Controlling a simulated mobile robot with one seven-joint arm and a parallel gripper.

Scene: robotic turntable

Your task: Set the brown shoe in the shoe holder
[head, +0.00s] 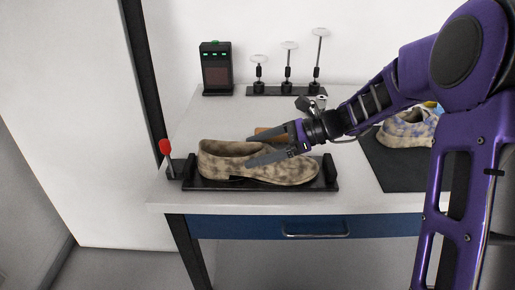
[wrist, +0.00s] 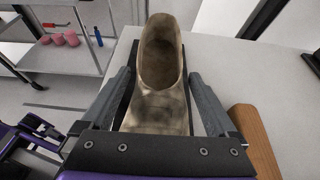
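A mottled tan-brown shoe (head: 290,171) sits lengthwise over the black shoe holder (head: 329,171), its toe to the right and its opening to the left. Whether its sole rests fully on the holder is hidden. My gripper (head: 248,150) reaches in from the right, over the toe end. One finger lies along the near side of the shoe and the other on the far side.
Another mottled shoe (head: 405,129) lies on a dark mat (head: 390,166) to the right. A red-knobbed lever (head: 165,148) stands at the holder's left end. A black device (head: 216,68) and several upright rods (head: 288,67) stand behind. A brown wooden piece (wrist: 252,135) lies beside my right finger.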

